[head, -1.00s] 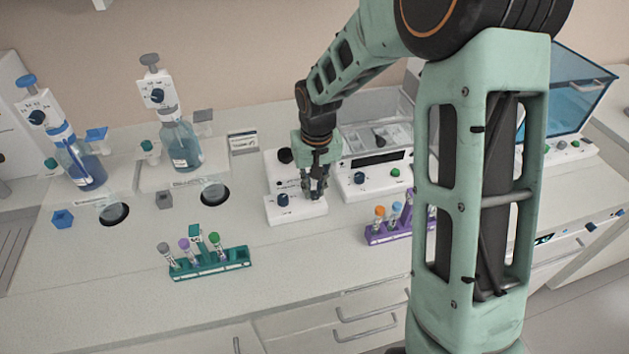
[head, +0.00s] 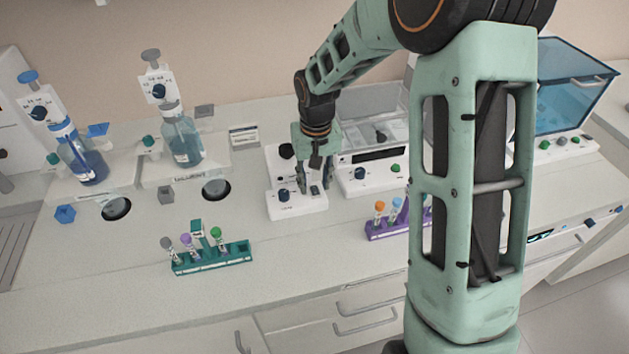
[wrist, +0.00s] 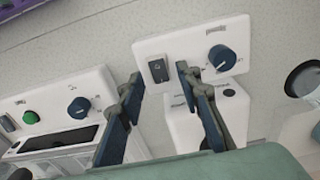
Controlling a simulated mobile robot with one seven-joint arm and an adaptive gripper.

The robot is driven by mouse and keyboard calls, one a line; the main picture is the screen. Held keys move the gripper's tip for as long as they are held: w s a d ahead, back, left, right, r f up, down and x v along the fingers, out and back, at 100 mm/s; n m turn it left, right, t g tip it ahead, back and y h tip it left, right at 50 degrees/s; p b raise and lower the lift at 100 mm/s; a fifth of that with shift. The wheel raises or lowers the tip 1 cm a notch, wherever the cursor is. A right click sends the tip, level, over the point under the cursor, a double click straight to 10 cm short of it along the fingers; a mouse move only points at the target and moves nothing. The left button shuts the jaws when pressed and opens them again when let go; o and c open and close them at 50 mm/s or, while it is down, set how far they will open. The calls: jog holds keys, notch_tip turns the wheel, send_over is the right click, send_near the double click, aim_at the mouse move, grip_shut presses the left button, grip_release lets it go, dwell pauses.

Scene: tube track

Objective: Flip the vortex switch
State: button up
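The vortex mixer (head: 296,203) is a small white device near the middle of the bench, with a dark blue dial on its front panel. Its switch (wrist: 158,70) is a small dark rocker on the white panel, left of the dial (wrist: 222,58) in the wrist view. My gripper (wrist: 160,74) is open and empty, with one finger on each side of the switch. In the head view my gripper (head: 314,186) is over the right part of the mixer's front panel. I cannot tell whether the fingers touch the panel.
A white device with a blue knob and green button (head: 396,168) stands close on the right. A purple tube rack (head: 385,231) is in front of it. A teal tube rack (head: 215,259) is at front left. Bottle dispensers (head: 183,140) stand at back left.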

aim_at(316, 191)
notch_tip(316, 191, up, 12)
jog(key=shift+s, duration=0.35)
jog(key=shift+d+f, duration=0.1)
jog(key=shift+d, duration=0.05)
